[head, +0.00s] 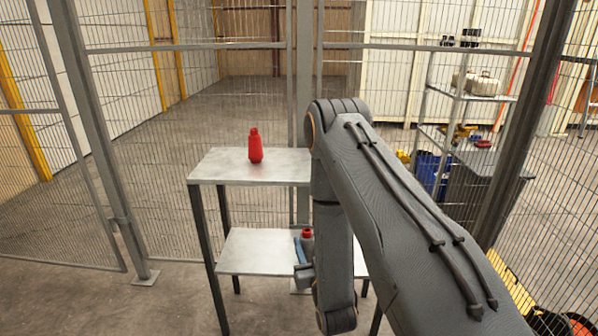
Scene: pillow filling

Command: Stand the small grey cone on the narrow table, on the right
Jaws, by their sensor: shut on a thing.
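The narrow table (217,170) is a grey metal stand with dark legs, left of and behind my arm. Its top shows on the left, and my arm hides its right part. I cannot make out the small grey cone in this view. My forearm hangs down in front of the table, with the wrist low near the bottom of the picture.
A red bottle (256,148) stands upright on the table top. Mesh fencing (150,130) runs behind. A shelf rack (490,95) stands at right.

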